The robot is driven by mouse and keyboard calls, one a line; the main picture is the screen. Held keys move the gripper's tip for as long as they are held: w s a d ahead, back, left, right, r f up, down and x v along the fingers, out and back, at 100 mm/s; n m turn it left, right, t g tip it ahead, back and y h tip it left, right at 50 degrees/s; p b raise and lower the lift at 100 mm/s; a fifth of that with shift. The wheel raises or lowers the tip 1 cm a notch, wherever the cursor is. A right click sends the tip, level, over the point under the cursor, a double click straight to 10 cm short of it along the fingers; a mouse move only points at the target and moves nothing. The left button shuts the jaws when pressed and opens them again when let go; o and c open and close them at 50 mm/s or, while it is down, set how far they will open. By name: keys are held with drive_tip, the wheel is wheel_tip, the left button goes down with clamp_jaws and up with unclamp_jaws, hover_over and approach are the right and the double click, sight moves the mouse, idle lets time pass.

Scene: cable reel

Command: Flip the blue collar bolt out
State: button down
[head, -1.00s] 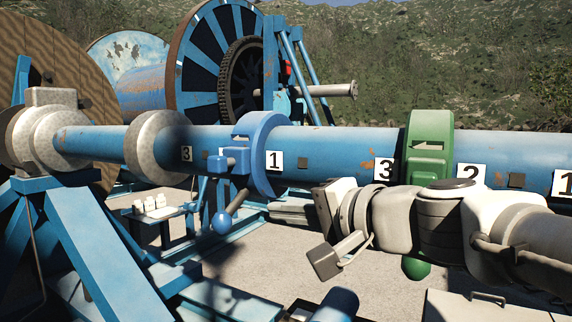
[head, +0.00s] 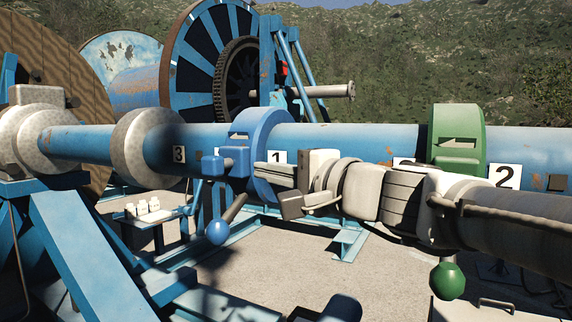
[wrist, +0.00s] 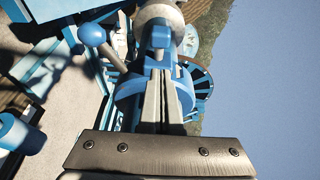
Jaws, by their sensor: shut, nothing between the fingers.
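The blue collar (head: 272,135) sits around the long blue shaft (head: 350,140). Its bolt, a small blue block piece (head: 236,158), sticks out on the collar's left side. Below hangs a handle with a blue ball (head: 217,232). My gripper (head: 258,172) reaches in from the right at the collar's near face, fingers pointing left. In the wrist view the closed fingers (wrist: 158,75) lie over the collar (wrist: 127,92), tips close to the bolt block (wrist: 160,42). I cannot tell whether they touch it. The ball (wrist: 91,33) is to the upper left of the tips.
A green collar (head: 457,135) with a green ball (head: 447,281) is on the shaft to the right, behind my arm. White number plates mark the shaft. A small table (head: 158,218) with white containers stands below left. A blue frame (head: 95,250) fills the lower left.

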sight(216, 167)
drive_tip(key=p+x, duration=0.1)
drive_tip(key=x, duration=0.9)
drive_tip(key=shift+p, duration=0.3)
drive_tip(key=shift+s+a+f+b, duration=0.1)
drive_tip(key=shift+s+a+b, duration=0.15)
drive_tip(key=shift+s+b, duration=0.35)
drive_tip(key=shift+s+a+f+b, duration=0.1)
drive_tip(key=shift+s+a+b, duration=0.2)
drive_tip(key=shift+s+b, duration=0.25)
drive_tip(key=shift+s+a+r, duration=0.15)
drive_tip(key=shift+s+r, duration=0.05)
drive_tip(key=shift+s, duration=0.3)
drive_tip(key=shift+a, duration=0.1)
drive_tip(key=shift+s, duration=0.1)
